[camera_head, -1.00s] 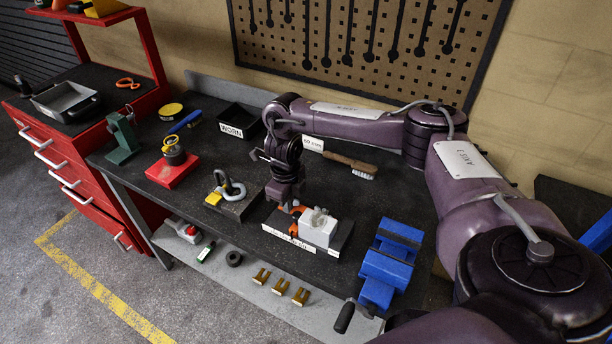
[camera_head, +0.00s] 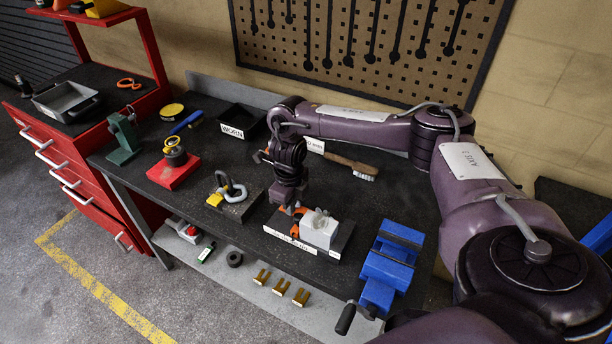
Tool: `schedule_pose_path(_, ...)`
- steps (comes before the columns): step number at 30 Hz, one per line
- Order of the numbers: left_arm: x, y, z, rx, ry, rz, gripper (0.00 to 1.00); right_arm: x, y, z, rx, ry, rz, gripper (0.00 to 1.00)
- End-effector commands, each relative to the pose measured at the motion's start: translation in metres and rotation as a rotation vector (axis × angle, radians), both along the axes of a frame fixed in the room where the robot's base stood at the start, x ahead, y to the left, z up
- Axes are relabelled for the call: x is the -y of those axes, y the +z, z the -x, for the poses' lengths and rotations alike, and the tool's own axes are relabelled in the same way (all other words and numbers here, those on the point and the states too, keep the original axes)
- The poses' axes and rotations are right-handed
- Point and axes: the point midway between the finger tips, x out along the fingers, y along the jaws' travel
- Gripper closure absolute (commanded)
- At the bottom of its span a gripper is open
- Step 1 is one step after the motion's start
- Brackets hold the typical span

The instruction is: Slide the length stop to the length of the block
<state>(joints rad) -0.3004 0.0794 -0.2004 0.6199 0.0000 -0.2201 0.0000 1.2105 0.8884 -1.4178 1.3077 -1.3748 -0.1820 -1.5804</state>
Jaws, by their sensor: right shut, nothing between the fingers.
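A low dark fixture with a white label strip (camera_head: 291,240) stands near the front middle of the bench. On it sits a pale grey-white block-shaped piece (camera_head: 320,230), with an orange part (camera_head: 297,220) at its left. I cannot tell which of these is the length stop and which the block. My right gripper (camera_head: 290,206) points down just above the orange part, shut and empty; it hides part of the fixture, and I cannot tell whether it touches. My left gripper is not in view.
A blue vise (camera_head: 389,265) stands to the right at the bench's front edge. A shackle on a dark base (camera_head: 232,197) is to the left, and a red block with a gauge (camera_head: 173,169) lies farther left. A brush (camera_head: 352,166) and a black bin (camera_head: 241,121) lie behind.

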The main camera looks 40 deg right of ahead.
Motion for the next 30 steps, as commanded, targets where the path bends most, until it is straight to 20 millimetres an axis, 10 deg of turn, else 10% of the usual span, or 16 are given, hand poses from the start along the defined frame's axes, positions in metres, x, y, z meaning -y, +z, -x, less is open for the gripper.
schedule_pose_path(30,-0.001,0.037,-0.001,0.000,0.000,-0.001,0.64,-0.003,0.059,-0.008,-0.011,0.000,0.005,1.00)
